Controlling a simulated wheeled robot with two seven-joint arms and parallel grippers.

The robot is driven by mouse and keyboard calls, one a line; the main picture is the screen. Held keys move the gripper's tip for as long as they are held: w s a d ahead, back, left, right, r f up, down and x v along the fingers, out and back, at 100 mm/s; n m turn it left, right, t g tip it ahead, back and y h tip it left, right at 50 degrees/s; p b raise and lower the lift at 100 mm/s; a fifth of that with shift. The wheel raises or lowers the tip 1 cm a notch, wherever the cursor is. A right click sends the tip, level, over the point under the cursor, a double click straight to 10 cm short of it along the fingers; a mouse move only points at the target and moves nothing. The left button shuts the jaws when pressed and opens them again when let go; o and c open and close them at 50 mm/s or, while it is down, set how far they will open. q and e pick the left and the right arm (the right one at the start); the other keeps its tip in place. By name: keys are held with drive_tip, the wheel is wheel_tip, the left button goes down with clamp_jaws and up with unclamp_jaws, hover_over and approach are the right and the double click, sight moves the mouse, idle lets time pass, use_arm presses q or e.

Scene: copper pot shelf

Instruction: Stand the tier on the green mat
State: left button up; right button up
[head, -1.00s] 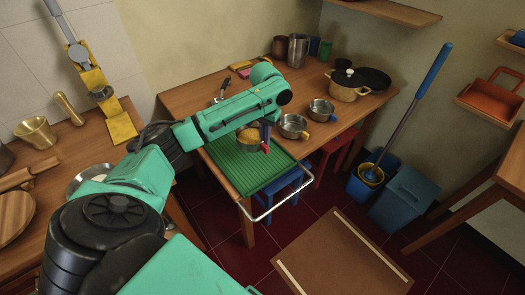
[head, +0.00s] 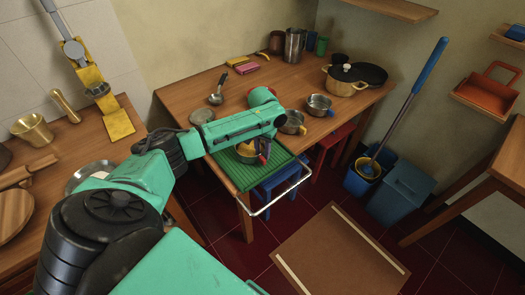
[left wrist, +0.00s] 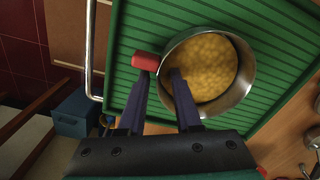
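The tier, a round steel bowl (head: 247,157) full of yellow food with a red handle, is upright over the green mat (head: 232,177) and appears to rest on it. In the left wrist view the tier (left wrist: 246,82) sits over the ribbed mat (left wrist: 150,25), with its red handle (left wrist: 146,61) on the left. My left gripper (head: 263,152) is at the handle side. In the left wrist view its dark fingers (left wrist: 160,76) stand apart, one by the handle, one overlapping the bowl's rim; green shows between them. The left fingertip is partly hidden. My right gripper is out of view.
Two steel bowls (head: 319,106) with coloured handles stand right of the mat. A lidded pot (head: 345,80), a ladle (head: 216,98) and several cups are farther back. A metal rail (head: 285,196) runs along the table's front. Blue and red stools stand below.

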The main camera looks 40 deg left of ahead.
use_arm(q)
drive_tip(key=shift+r, duration=0.1)
wheel_tip(320, 180, up, 12)
idle(0.4)
idle(0.3)
